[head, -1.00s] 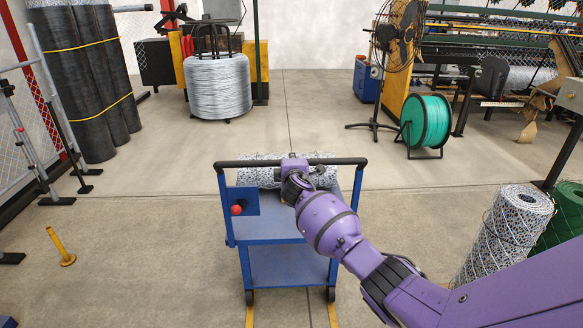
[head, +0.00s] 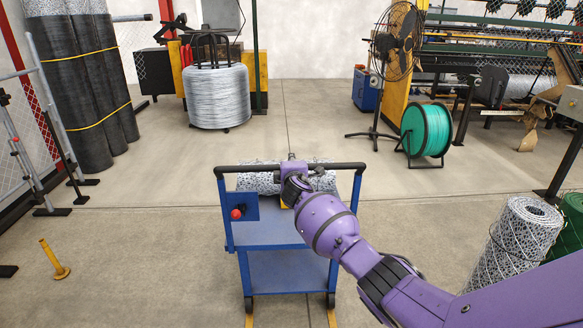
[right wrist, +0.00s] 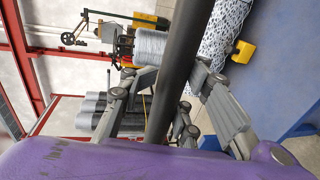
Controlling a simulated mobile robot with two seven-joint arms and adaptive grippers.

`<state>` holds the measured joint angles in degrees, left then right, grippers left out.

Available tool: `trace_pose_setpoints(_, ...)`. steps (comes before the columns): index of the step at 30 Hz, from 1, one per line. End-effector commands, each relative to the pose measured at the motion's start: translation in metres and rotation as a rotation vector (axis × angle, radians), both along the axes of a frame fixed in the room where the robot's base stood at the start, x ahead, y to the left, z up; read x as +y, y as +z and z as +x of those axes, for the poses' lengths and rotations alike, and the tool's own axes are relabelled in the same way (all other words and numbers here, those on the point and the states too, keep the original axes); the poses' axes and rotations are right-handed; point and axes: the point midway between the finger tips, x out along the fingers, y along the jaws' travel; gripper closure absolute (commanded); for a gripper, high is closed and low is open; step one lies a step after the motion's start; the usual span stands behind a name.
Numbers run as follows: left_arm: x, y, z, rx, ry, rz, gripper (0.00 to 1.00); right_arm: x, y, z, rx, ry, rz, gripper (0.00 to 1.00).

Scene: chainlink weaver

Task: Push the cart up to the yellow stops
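The blue cart (head: 290,270) stands in front of me with two shelves, a black push handle (head: 235,170) and a red knob (head: 237,213). A mesh roll (head: 258,183) lies across its upper shelf. A yellow block sits by the roll in the right wrist view (right wrist: 243,52). My right gripper (head: 292,170) is at the handle. In the right wrist view its fingers (right wrist: 170,88) straddle the handle bar (right wrist: 178,65), with a visible gap on one side. My left gripper is not in view. I cannot make out floor stops ahead of the cart.
A wire coil (head: 217,96) is ahead left, a green reel (head: 426,130) and fan (head: 396,40) ahead right. Mesh rolls (head: 515,240) stand at right. Floor between is clear.

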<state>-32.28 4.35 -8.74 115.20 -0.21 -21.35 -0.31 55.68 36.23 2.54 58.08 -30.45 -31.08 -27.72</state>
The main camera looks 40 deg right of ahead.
Motion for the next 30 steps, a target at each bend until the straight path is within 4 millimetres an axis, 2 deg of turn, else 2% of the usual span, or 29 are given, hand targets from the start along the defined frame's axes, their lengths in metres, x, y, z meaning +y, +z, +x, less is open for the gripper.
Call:
trace_pose_setpoints(3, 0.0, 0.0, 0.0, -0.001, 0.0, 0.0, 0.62, 0.0, -0.001, 0.0, 0.0, 0.0, 0.001, 0.61)
trace_pose_setpoints(13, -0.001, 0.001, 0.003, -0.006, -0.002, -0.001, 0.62, 0.001, -0.005, -0.002, 0.005, 0.0, 0.003, 0.61)
trace_pose_setpoints(17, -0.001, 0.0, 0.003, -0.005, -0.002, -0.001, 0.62, 0.005, -0.004, -0.009, 0.004, 0.0, 0.003, 0.61)
trace_pose_setpoints(23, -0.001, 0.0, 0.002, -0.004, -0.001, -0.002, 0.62, 0.021, 0.001, -0.033, 0.005, 0.002, 0.003, 0.61)
trace_pose_setpoints(30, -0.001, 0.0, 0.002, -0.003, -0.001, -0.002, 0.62, 0.044, 0.011, -0.071, 0.004, 0.002, 0.003, 0.61)
